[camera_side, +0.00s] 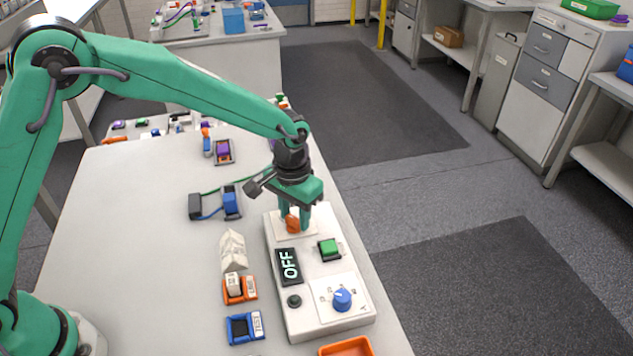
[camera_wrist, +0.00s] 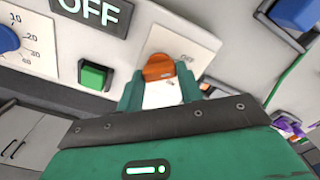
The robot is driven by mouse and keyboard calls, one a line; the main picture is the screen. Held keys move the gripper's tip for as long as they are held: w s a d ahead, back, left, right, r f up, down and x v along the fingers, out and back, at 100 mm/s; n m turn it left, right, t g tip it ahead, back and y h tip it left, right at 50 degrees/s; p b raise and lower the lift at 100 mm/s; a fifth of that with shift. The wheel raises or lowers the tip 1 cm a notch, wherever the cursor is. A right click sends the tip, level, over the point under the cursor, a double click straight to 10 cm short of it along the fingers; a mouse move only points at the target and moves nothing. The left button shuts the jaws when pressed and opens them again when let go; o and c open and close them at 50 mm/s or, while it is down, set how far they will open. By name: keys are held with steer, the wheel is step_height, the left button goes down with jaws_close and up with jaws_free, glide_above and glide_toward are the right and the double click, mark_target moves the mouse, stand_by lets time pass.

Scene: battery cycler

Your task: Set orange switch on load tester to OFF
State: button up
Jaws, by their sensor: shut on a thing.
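The white load tester (camera_side: 315,265) lies on the bench, and its dark display (camera_side: 289,265) reads OFF. The orange switch (camera_side: 292,224) is at the tester's far end; it also shows in the wrist view (camera_wrist: 158,66). My gripper (camera_side: 294,217) reaches down from above with its two green fingers around the switch, shut on it. In the wrist view my gripper (camera_wrist: 160,72) has one finger on each side of the switch. The fingers partly hide the switch, and I cannot tell its exact angle. The display (camera_wrist: 93,11) also reads OFF there.
The tester also carries a green button (camera_side: 329,248), a blue knob (camera_side: 342,299) and a small black button (camera_side: 294,301). An orange tray (camera_side: 346,347) is at the front. Orange (camera_side: 240,290) and blue (camera_side: 245,328) holders stand to the left. The bench's left middle is clear.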

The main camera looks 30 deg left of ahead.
mark_target(294, 218)
steer(key=shift+n, duration=0.4)
steer(key=o, duration=1)
steer(key=shift+r, duration=0.1)
steer(key=shift+r, duration=3.85)
steer(key=shift+r, duration=0.1)
